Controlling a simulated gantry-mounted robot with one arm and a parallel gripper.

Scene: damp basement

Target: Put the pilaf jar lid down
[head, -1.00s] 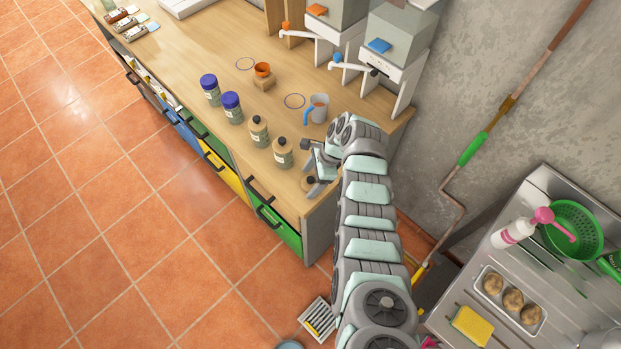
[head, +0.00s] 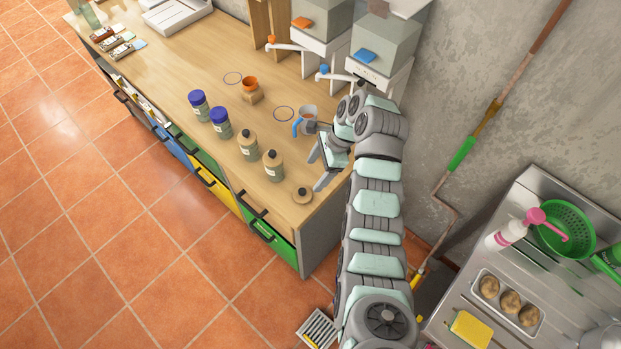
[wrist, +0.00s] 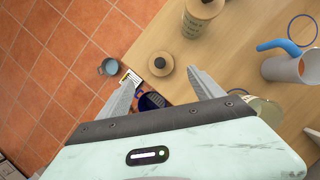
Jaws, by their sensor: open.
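The jar lid (head: 302,195) is a round tan disc with a dark knob. It lies flat, knob up, on the wooden counter near its front right corner. In the wrist view the lid (wrist: 160,66) shows just beyond and between my fingertips, with nothing gripping it. My gripper (head: 320,167) is open and empty, behind and to the right of the lid in the head view. Its spread fingers also show in the wrist view (wrist: 163,80). A tan jar with a dark-knobbed lid (head: 273,166) stands to the left of the loose lid. I cannot read its label.
Another tan jar (head: 247,145) and two blue-lidded jars (head: 220,123) continue the row. A blue-handled jug (head: 307,117) stands behind my gripper. A round container (wrist: 262,108) is partly hidden by my gripper. The counter edge is close to the lid.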

